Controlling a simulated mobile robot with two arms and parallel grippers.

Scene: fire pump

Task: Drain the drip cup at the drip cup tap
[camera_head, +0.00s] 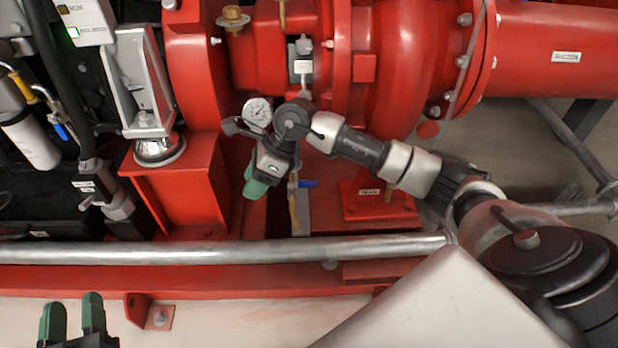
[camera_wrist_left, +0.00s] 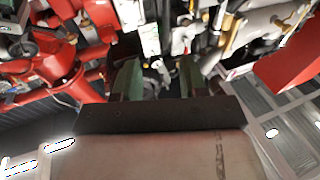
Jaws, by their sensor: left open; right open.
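A small tap with a blue lever (camera_head: 306,184) sits on a thin brass pipe (camera_head: 293,208) below the red pump casing. I take it for the drip cup tap; no drip cup can be made out. My right gripper (camera_head: 254,187) hangs just left of this tap, apart from it in the picture, with green fingertips pointing down-left. It is open and nothing shows in it. My left gripper (camera_head: 73,318) is at the bottom left, far from the tap, its two green fingers apart and empty. The left gripper also shows open in the left wrist view (camera_wrist_left: 160,78).
A grey horizontal pipe (camera_head: 200,252) crosses in front of the pump above a red base rail (camera_head: 200,279). A pressure gauge (camera_head: 257,112) is close to my right wrist. A red block with a label (camera_head: 380,208) stands right of the tap. Another blue lever (camera_head: 61,131) is at left.

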